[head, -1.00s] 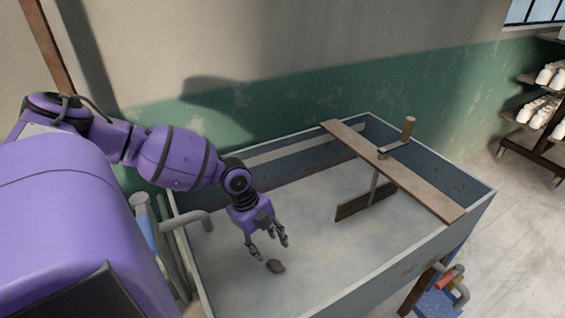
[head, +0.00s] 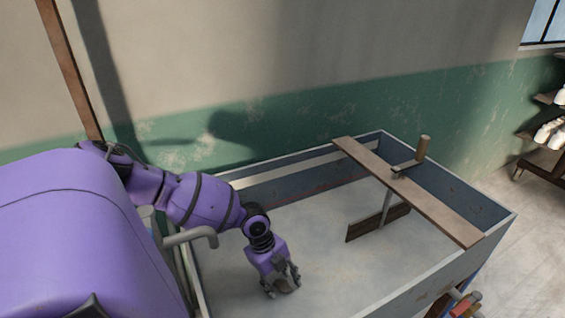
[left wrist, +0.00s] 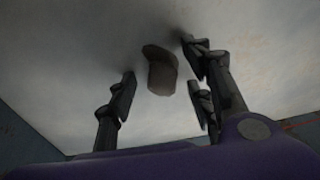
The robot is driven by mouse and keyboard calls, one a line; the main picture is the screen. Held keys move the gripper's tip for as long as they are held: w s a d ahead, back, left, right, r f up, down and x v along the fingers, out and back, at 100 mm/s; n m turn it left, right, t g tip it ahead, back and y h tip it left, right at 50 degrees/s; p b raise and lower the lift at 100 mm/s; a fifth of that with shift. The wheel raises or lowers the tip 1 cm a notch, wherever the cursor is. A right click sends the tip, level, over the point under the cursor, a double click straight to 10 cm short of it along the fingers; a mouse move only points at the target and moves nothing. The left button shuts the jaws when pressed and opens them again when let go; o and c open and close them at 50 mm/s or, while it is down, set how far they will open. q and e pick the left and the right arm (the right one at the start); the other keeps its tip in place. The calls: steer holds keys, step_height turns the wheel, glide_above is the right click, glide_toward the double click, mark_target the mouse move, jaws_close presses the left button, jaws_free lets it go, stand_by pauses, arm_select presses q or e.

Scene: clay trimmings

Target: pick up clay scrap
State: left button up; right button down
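The clay scrap (left wrist: 160,72) is a small grey-brown lump on the pale floor of the trough. In the left wrist view it lies ahead, between the spread fingers of my left gripper (left wrist: 165,88), with a gap to the fingers on both sides. In the head view my left gripper (head: 283,283) points down low over the trough floor (head: 330,270). There its fingers mostly hide the scrap. The left gripper is open, and I see nothing gripped. My right gripper is in neither current view.
The trough's raised wall (head: 440,277) surrounds the floor. A wooden plank (head: 410,195) lies across it, with an upright handle (head: 422,148) and a scraper board (head: 378,222) hanging below. A bent grey pipe (head: 190,237) reaches over the left side. Shelves (head: 548,170) stand at the far right.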

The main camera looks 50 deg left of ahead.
arm_select(q)
jaws_close()
steer(key=shift+r, duration=0.15)
